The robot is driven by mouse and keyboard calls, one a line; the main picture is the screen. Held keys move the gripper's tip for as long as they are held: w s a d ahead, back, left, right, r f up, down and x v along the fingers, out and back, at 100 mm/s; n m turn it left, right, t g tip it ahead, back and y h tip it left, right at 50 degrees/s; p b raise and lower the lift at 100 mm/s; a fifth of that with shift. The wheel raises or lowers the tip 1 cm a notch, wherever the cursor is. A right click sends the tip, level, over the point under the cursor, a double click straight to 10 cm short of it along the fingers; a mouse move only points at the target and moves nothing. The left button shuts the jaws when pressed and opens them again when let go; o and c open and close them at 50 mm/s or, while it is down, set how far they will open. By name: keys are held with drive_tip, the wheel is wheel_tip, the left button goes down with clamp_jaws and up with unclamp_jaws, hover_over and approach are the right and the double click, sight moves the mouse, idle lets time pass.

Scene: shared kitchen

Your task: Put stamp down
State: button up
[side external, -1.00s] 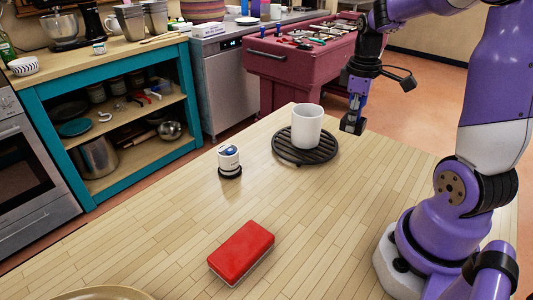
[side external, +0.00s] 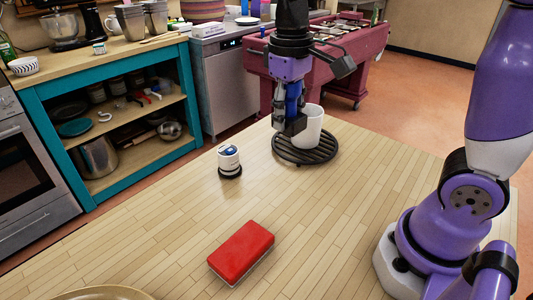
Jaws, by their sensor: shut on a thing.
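My gripper (side external: 289,98) points down over the far part of the wooden table. It is shut on the stamp (side external: 291,125), which shows as a dark block below the fingers with blue above it. The fingers hide part of it. The stamp is in front of the left side of the white mug (side external: 312,125) in the picture. I cannot tell whether it touches the mug or how high it is above the black round trivet (side external: 318,157). The mug stands upright on the trivet.
A small white and black container with a blue top (side external: 229,158) stands left of the trivet. A red block-shaped thing (side external: 243,250) lies nearer on the table (side external: 330,220). A round rim (side external: 105,293) shows at the front left. The table's middle is clear.

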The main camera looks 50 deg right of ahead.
drive_tip(key=s+a+f, duration=0.2)
drive_tip(key=a+f, duration=0.1)
drive_tip(key=a, duration=0.6)
drive_tip(key=s+a+f+n, duration=0.1)
drive_tip(key=s+a+f, duration=0.15)
drive_tip(key=a, duration=0.55)
drive_tip(key=s+a+f, duration=0.1)
drive_tip(key=a+f, duration=0.2)
drive_tip(key=a, duration=0.6)
drive_tip(key=f, duration=0.5)
drive_tip(key=s+f, duration=0.1)
drive_tip(key=f, duration=0.2)
drive_tip(key=shift+a+f, duration=0.15)
drive_tip(key=shift+a, duration=0.05)
drive_tip(key=o, duration=1)
drive_tip(key=shift+f, duration=0.15)
